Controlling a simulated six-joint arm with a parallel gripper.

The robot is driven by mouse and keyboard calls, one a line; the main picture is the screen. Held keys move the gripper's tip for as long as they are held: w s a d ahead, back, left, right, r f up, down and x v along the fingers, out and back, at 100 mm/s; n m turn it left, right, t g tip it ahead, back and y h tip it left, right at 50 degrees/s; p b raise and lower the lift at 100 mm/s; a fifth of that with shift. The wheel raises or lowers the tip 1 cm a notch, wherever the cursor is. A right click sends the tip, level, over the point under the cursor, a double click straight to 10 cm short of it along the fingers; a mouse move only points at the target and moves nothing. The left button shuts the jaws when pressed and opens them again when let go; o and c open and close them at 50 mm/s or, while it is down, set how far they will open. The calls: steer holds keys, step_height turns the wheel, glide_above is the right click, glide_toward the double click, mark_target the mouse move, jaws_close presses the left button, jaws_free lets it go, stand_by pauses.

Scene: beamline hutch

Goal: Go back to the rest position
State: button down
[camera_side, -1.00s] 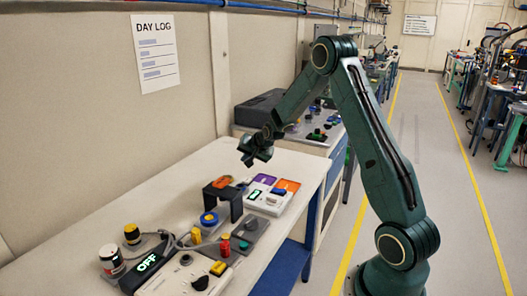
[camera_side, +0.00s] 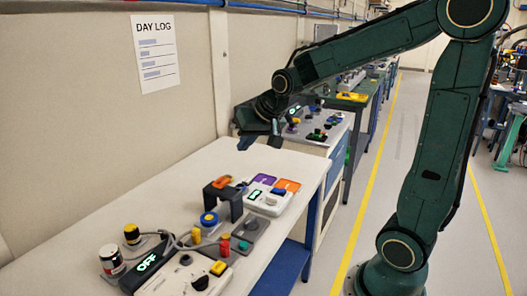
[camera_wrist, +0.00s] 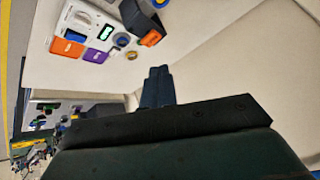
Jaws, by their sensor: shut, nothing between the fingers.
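My gripper (camera_side: 259,141) is in the air above the far end of the white bench (camera_side: 130,205), with its fingers pointing down. In the wrist view the two fingers (camera_wrist: 158,72) lie together, shut with nothing between them. The gripper is clear of everything on the bench. Behind it, in the side view, is the further bench with devices. My upper arm is raised high, and the forearm slopes down to the left.
On the white bench stand a black bracket with an orange top (camera_side: 222,182), a white device with a green display (camera_side: 255,195), purple (camera_side: 264,179) and orange (camera_side: 289,185) pads, and a box reading OFF (camera_side: 147,262). A wall with a DAY LOG sheet (camera_side: 155,52) runs along the left.

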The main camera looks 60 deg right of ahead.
steer(key=s+a+n, duration=0.3)
steer(key=s+a, duration=0.1)
steer(key=s, duration=0.6)
steer(key=s+a+r+n+g+y, duration=0.1)
steer(key=s+a+n, duration=0.2)
steer(key=s, duration=0.8)
steer(key=a, duration=0.2)
steer(key=shift+a+r, duration=0.2)
steer(key=shift+a, duration=0.1)
